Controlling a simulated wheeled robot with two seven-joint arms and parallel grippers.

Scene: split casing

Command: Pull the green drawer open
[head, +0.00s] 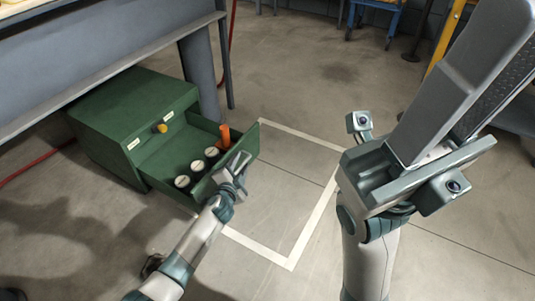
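The green drawer (190,150) stands pulled out of the green cabinet (130,105) under the bench, at the left of the head view. Inside it are several white round pieces (196,165) in a row and an upright orange piece (225,135). My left gripper (238,164) is at the outer side of the drawer's front panel. Its fingers hide whatever handle is there, and I cannot tell whether they are closed on it. My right gripper (408,172) is at the right, close to the camera, with a long grey casing piece (468,65) between its fingers, away from the drawer.
The grey bench (110,52) overhangs the cabinet, with a leg (202,75) beside it. A white taped outline (318,215) marks the floor in front of the drawer. A red cable (35,165) lies at left. The floor in the middle is clear.

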